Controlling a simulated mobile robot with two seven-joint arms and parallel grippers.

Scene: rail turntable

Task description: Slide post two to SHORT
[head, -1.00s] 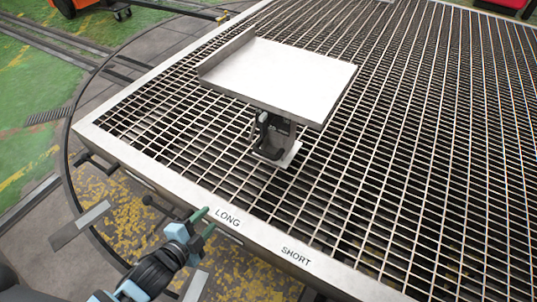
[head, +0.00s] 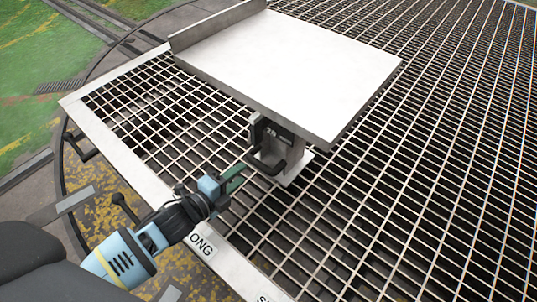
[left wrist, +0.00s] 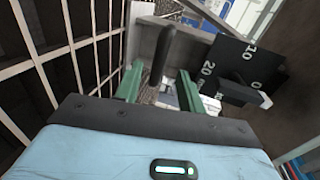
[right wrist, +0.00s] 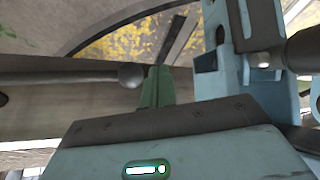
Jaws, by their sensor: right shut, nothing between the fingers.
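The post (head: 285,150) stands on the grating under a wide pale tray top (head: 290,70). It has a dark looped handle (head: 290,160) and a dark scale plate, which shows numbers in the left wrist view (left wrist: 240,68). My left gripper (head: 234,178) is just short of the handle in the head view. In the left wrist view its green fingers (left wrist: 158,88) are apart, with the dark handle bar (left wrist: 160,55) ahead between them; contact is not clear. My right gripper (right wrist: 157,88) is shut and empty. LONG (head: 201,243) is partly covered; SHORT (head: 262,298) is mostly cut off.
A lever with a ball knob (right wrist: 130,76) lies beside the right fingers; my blue arm is close on their right. The pale deck edge (head: 120,150) borders the open metal grating (head: 400,190). The grating right of the post is clear.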

